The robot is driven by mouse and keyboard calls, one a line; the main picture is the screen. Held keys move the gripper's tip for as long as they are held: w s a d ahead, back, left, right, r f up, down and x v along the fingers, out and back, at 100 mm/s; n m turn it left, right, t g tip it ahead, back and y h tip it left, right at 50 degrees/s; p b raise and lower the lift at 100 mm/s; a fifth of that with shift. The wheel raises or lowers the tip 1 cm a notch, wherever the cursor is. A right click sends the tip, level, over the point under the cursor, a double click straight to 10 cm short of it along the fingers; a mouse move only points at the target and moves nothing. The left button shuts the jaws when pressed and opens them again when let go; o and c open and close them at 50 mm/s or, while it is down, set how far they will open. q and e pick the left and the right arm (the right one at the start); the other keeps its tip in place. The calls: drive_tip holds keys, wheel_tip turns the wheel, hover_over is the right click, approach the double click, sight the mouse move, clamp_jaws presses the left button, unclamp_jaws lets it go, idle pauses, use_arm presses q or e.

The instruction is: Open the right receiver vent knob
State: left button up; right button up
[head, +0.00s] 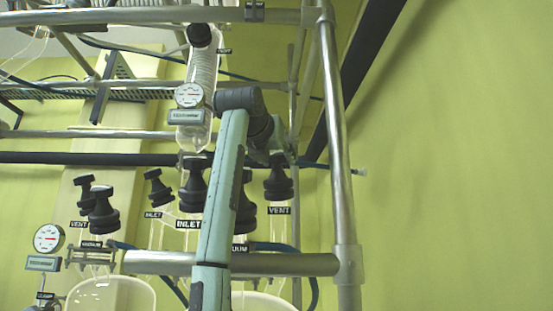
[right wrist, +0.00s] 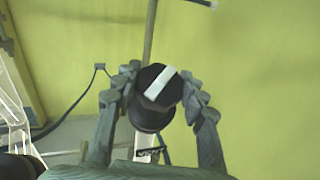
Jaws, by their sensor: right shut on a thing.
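The right receiver vent knob (head: 278,183) is black, above a "VENT" label, at the right end of the row of knobs in the head view. In the right wrist view the vent knob (right wrist: 149,116) has a hexagonal black top with a white bar lying diagonally. My right gripper (right wrist: 157,88) is shut on it, one finger at each side. In the head view my right gripper (head: 276,158) is at the knob's top, partly hidden behind my own arm. My left gripper is not in view.
Black inlet knobs (head: 193,186) stand to the left; a vacuum knob (head: 244,205) is partly behind my arm. A metal frame post (head: 335,130) rises close on the right. A gauge (head: 188,96) hangs above. The green wall (head: 460,150) beyond the post is bare.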

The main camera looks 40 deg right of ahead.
drive_tip(key=n+t+y+b, duration=0.1)
drive_tip(key=n+t+y, duration=0.1)
drive_tip(key=n+y, duration=0.1)
drive_tip(key=shift+n+t, duration=0.4)
drive_tip(key=n+t+y+b, duration=0.1)
drive_tip(key=n+y, duration=0.2)
drive_tip(key=shift+n+t, duration=0.3)
drive_tip(key=shift+n, duration=0.1)
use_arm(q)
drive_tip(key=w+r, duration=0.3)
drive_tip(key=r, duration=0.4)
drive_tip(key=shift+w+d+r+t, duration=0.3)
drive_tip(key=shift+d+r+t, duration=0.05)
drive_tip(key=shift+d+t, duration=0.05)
use_arm(e)
drive_tip(key=shift+n+y, duration=1)
drive_tip(key=shift+y, duration=0.1)
drive_tip(key=o, duration=1.2)
drive_tip(key=shift+c, duration=0.2)
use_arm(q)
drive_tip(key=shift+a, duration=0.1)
use_arm(e)
wheel_tip(320, 180, up, 10)
drive_tip(key=shift+r, duration=0.1)
